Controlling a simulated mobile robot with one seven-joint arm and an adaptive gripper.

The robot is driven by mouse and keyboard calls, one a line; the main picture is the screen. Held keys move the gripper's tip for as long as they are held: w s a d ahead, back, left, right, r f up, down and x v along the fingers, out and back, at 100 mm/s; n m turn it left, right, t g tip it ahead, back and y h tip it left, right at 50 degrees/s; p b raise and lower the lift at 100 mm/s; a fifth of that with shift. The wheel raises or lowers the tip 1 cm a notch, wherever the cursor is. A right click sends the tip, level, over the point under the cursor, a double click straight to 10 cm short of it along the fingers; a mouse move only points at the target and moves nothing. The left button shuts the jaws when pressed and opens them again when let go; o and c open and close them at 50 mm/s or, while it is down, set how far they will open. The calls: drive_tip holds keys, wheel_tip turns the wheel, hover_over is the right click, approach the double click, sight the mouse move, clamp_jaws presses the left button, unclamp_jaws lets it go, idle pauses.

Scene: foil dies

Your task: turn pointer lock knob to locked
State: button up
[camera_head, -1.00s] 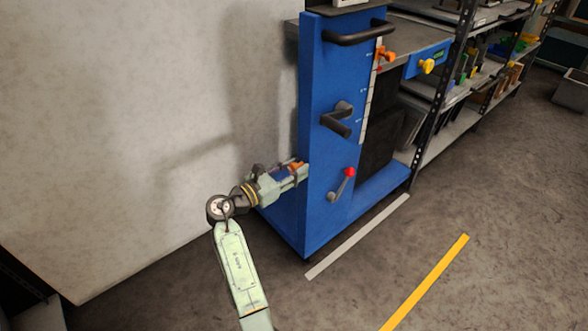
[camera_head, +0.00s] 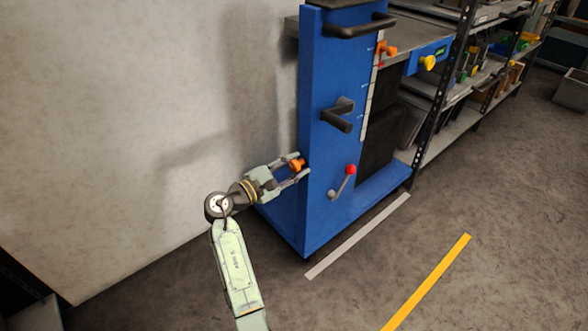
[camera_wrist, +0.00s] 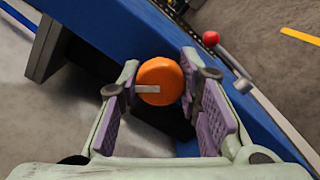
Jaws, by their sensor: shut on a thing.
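A round orange knob (camera_head: 297,164) with a pale mark line sits at the left side of the blue upright (camera_head: 320,210). In the wrist view the knob (camera_wrist: 168,73) faces me, its mark running from near the centre to the left. My gripper (camera_head: 299,163) has one finger on each side of this knob and is shut on it. The fingers (camera_wrist: 166,92) show to its left and right in the wrist view. A second orange knob (camera_head: 389,50) is higher up beside a pale scale (camera_head: 369,95). No label shows which knob is the pointer lock.
A red-tipped lever (camera_head: 350,171) and black handles (camera_head: 337,115) stand out from the upright's front. A pale wall (camera_head: 150,130) is close on the left. Shelves with bins (camera_head: 480,80) stand behind right. The floor in front is clear, with grey and yellow strips.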

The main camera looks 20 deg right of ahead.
drive_tip(key=m+b, duration=0.2)
drive_tip(key=m, duration=0.2)
drive_tip(key=shift+f+b, duration=0.2)
drive_tip(key=shift+b, duration=0.15)
drive_tip(key=shift+r+m+b, duration=0.1)
drive_tip(key=shift+m+b, duration=1)
drive_tip(key=shift+m, duration=0.7)
drive_tip(key=o, duration=1.1)
drive_tip(key=shift+r, duration=0.1)
drive_tip(key=shift+o, duration=0.2)
drive_tip(key=shift+a, duration=0.1)
drive_tip(key=v, duration=1.1)
drive_tip(key=shift+s+a, duration=0.15)
drive_tip(key=shift+a, duration=0.25)
